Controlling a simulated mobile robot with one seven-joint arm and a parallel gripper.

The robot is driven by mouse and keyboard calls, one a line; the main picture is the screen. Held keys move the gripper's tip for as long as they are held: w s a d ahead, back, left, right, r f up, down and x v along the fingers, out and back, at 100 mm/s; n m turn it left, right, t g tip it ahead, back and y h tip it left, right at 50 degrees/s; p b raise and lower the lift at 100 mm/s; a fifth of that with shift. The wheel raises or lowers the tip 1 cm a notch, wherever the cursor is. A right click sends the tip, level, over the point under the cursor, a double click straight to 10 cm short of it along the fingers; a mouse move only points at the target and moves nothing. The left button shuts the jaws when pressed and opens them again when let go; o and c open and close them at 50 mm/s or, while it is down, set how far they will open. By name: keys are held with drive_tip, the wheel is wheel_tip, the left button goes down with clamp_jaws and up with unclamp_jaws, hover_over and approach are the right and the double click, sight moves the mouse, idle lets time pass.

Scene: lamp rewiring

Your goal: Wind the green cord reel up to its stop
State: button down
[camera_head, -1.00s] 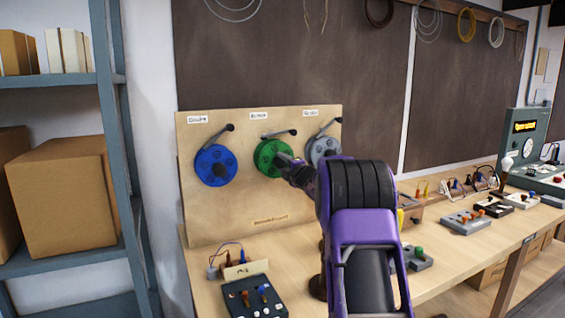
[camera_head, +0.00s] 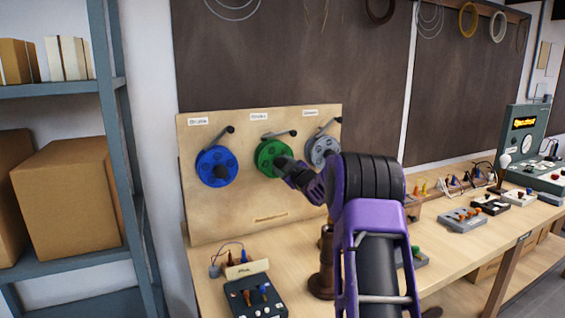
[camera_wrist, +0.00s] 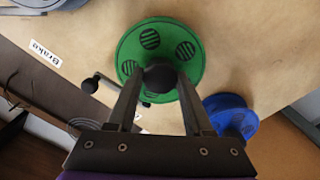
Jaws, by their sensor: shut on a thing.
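The green cord reel (camera_head: 268,153) hangs on an upright wooden board (camera_head: 230,225), between a blue reel (camera_head: 216,166) and a grey reel (camera_head: 322,150). My gripper (camera_head: 281,163) reaches the green reel's lower right part. In the wrist view the green disc (camera_wrist: 175,38) shows its slotted holes, and its black round knob (camera_wrist: 160,78) sits between the two fingertips of my gripper (camera_wrist: 160,82), which are shut on it. A lever with a black ball end (camera_head: 293,132) sits above the green reel. The cord itself cannot be made out.
The blue reel (camera_wrist: 231,115) is close by in the wrist view. A dark switch box (camera_head: 255,297) and a brown post (camera_head: 322,275) stand on the bench below the board. A grey shelf (camera_head: 115,150) with cardboard boxes (camera_head: 65,200) stands at left.

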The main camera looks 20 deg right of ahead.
drive_tip(key=m, duration=0.5)
idle(0.6)
drive_tip(key=shift+c, duration=1.5)
unclamp_jaws()
drive_tip(key=s+b, duration=0.1)
drive_tip(key=s, duration=1.6)
drive_tip(key=shift+s+d, duration=0.25)
drive_tip(key=shift+d, duration=0.05)
drive_tip(key=shift+w, duration=0.1)
